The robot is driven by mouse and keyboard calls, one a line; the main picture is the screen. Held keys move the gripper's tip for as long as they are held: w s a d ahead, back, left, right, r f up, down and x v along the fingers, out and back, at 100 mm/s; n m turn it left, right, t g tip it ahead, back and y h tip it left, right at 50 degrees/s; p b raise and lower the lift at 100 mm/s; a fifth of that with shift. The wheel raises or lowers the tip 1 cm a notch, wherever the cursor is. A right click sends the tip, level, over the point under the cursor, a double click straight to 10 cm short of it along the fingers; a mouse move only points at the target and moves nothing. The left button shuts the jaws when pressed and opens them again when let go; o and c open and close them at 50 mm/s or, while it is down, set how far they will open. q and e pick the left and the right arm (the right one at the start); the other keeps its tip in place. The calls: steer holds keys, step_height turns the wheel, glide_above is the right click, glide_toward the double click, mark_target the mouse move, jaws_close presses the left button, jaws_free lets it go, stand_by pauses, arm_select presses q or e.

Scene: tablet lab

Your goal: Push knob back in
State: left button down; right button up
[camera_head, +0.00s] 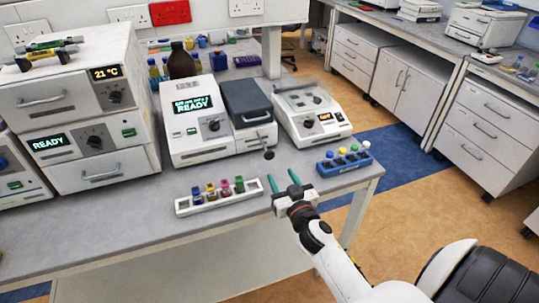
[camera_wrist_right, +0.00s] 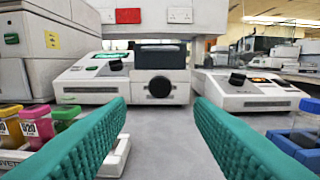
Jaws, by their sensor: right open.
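A dark knob (camera_head: 268,154) sticks out on a stem from the front of the middle white machine (camera_head: 205,125), below its dark grey lid (camera_head: 245,98). In the right wrist view the round knob (camera_wrist_right: 160,87) faces me, centred in the gap between my fingers and some way beyond them. My right gripper (camera_head: 283,178) is open and empty, its green fingers above the bench's front part, pointing at the knob and apart from it. The fingers also show in the right wrist view (camera_wrist_right: 161,105). My left gripper is in neither view.
A white rack (camera_head: 217,201) of coloured vials stands left of my right gripper. A blue rack (camera_head: 344,164) with capped vials stands to its right. Another white machine (camera_head: 310,115) is at the right. Bare bench lies between the gripper and the knob.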

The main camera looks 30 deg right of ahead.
mark_target(270, 157)
steer(key=p+x, duration=0.1)
steer(key=x, duration=0.9)
steer(key=shift+w+d, duration=0.15)
steer(key=shift+w, duration=0.05)
jaws_close()
steer(key=b+x, duration=0.3)
steer(key=x, duration=0.4)
steer(key=shift+w+f, duration=0.2)
steer(key=shift+w, duration=0.1)
steer(key=shift+w+d+r, duration=0.1)
steer(key=shift+d+r, duration=0.05)
steer(key=shift+r, duration=0.15)
